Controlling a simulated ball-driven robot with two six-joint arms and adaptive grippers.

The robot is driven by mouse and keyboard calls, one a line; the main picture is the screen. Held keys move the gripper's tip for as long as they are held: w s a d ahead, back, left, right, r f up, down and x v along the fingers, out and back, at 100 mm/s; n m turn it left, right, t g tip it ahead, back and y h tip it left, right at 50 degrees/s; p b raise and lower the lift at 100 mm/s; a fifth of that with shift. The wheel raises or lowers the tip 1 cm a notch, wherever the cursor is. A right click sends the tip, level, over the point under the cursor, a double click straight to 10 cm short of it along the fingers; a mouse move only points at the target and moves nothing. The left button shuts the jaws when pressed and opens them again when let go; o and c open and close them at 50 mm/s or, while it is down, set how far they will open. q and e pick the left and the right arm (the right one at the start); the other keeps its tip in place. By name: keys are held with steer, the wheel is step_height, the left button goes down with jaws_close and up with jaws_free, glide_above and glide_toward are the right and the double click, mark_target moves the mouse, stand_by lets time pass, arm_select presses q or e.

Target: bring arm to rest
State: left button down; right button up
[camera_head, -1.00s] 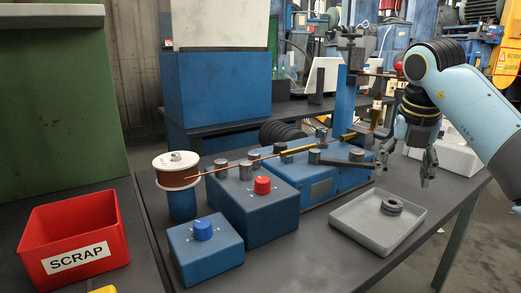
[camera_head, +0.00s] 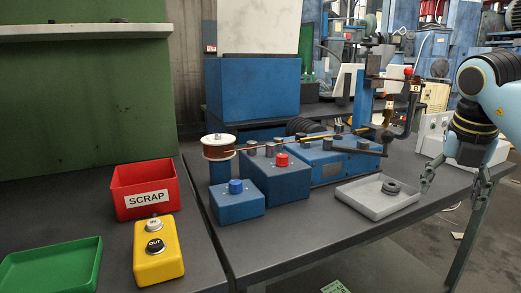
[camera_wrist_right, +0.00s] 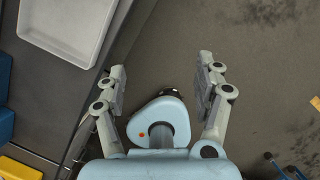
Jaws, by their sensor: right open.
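My right gripper (camera_head: 450,190) hangs open and empty at the right edge of the table in the head view, to the right of the grey tray (camera_head: 350,195). In the right wrist view its two fingers (camera_wrist_right: 162,85) are spread apart with nothing between them. Below them are the floor and a rounded pale part of my own body. The right arm comes in from the right of the head view. My left gripper does not show.
Dark rings (camera_head: 390,188) lie in the tray, which also shows in the wrist view (camera_wrist_right: 95,50). Blue machine boxes (camera_head: 280,182) and a copper wire spool (camera_head: 218,147) stand on the table. A red SCRAP bin (camera_head: 120,175), yellow button box (camera_head: 160,262) and green tray (camera_head: 75,265) are at left.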

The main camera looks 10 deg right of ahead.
steer(key=s+a+f+m+t+y, duration=0.2)
steer(key=s+a+f+m+y, duration=0.4)
steer(key=a+f, duration=0.85)
steer(key=s+a+f+m+t+y, duration=0.25)
steer(key=s+a+f+y, duration=0.75)
steer(key=f, duration=0.7)
steer(key=s+d+f+m+t+h, duration=0.1)
steer(key=s+d+f+m+h, duration=0.35)
steer(key=f+m, duration=0.2)
steer(key=s+d+f+m+t+h, duration=0.2)
steer(key=s+d+f+m+h, duration=0.1)
steer(key=f+m+h, duration=0.35)
steer(key=s+d+f+m+g+h, duration=0.1)
steer(key=s+d+f+m+g, duration=0.2)
steer(key=s, duration=0.9)
steer(key=s+d+f+m+g+h, duration=0.2)
steer(key=s+f+g, duration=0.4)
steer(key=s, duration=0.6)
step_height(320, 180, down, 2)
steer(key=shift+d+m+h, duration=0.3)
steer(key=shift+d+m, duration=0.15)
steer(key=shift+m, duration=0.2)
